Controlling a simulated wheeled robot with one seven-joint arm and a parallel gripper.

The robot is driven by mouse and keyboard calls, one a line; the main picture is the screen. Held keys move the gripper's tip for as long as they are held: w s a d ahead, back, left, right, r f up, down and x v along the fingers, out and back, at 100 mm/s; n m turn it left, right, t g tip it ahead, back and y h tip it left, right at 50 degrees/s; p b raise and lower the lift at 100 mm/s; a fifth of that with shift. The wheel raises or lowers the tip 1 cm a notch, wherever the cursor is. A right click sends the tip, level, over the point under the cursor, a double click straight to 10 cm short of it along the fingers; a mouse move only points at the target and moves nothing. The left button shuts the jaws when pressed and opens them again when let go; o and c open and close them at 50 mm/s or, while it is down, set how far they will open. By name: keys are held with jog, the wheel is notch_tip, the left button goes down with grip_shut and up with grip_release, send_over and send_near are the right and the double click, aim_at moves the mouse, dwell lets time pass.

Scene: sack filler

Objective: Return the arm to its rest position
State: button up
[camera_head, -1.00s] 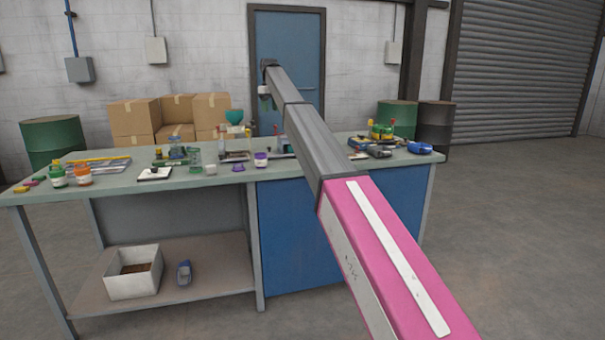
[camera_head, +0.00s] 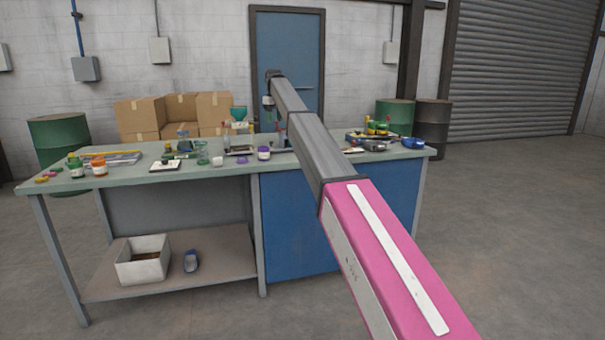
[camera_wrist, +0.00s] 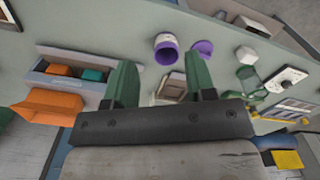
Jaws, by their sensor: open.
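My arm (camera_head: 390,250) reaches out from the lower right of the head view, over the workbench (camera_head: 125,178). Its far end is above the middle of the bench. My gripper shows in the wrist view (camera_wrist: 160,80) with its two green fingers spread apart. Nothing is held between them. Past the fingers lie a purple-and-white jar (camera_wrist: 165,50) and a purple cap (camera_wrist: 203,50) on the bench top.
In the wrist view, a box (camera_wrist: 95,62) with orange and teal pieces is left of the fingers. Small jars and tools crowd the bench top. A white bin (camera_head: 143,262) stands on the lower shelf. The floor (camera_head: 510,230) at the right is clear.

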jog(key=s+d+f+m, duration=0.1)
jog(key=s+d+f, duration=0.55)
jog(key=f, duration=0.45)
jog(key=s+d+f+m, duration=0.2)
jog(key=s+d+f, duration=0.45)
jog(key=f, duration=0.45)
jog(key=s+d+f+m, duration=0.1)
jog(key=s+d+f, duration=0.5)
jog(key=f, duration=0.5)
jog(key=s+d+f+m, duration=0.1)
jog(key=s+d+f, duration=0.3)
jog(key=s, duration=0.7)
jog(key=s+d+f+m, duration=0.2)
jog(key=s+d+f, duration=0.2)
jog(key=s+f, duration=0.4)
jog(key=s+d+f+m, duration=0.1)
jog(key=s+d+f, duration=0.3)
jog(key=s, duration=1.1)
notch_tip(320, 180, down, 3)
jog(key=shift+s+d+r+m, duration=0.1)
jog(key=shift+s+d+m, duration=0.1)
jog(key=shift+m, duration=0.1)
